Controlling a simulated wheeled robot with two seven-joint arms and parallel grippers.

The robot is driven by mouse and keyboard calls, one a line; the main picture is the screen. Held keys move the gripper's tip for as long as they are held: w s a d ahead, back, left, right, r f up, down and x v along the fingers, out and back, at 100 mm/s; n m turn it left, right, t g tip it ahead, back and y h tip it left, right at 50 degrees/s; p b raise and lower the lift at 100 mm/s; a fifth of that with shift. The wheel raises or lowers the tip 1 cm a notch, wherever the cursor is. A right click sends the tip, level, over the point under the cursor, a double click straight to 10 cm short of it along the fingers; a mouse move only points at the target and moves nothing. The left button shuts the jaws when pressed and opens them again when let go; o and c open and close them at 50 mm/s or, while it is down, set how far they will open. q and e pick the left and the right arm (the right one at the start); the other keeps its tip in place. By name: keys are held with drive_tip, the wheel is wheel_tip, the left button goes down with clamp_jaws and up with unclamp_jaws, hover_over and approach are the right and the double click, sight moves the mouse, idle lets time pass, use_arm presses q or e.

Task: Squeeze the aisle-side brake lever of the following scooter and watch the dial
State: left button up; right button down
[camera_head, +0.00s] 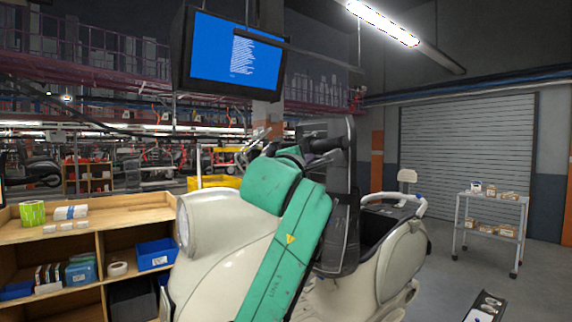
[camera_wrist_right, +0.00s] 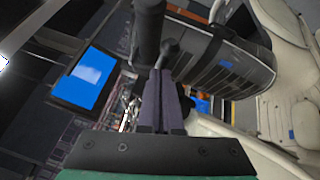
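A cream scooter (camera_head: 397,265) fills the middle of the head view, with a dark upright panel (camera_head: 343,205) behind its handlebar. A black handlebar grip (camera_head: 328,144) sticks out near the top; it also shows in the right wrist view (camera_wrist_right: 149,28). A dark brake lever with a rounded end (camera_wrist_right: 171,47) lies beside the grip. My right gripper (camera_wrist_right: 161,73) has its two fingers close together, with the tips at the lever. I cannot tell whether the lever is between them. In the head view my green right arm hides part of the scooter. No dial is readable. My left gripper is out of view.
A wooden shelf unit (camera_head: 90,232) with bins stands at the left. A screen with blue display (camera_head: 236,58) hangs above. A grey cart (camera_head: 491,208) with boxes stands at the right by a roller shutter (camera_head: 468,135). Floor between scooter and cart is mostly clear.

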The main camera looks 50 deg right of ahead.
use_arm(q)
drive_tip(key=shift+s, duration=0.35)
use_arm(e)
drive_tip(key=shift+s+d, duration=0.1)
idle(0.6)
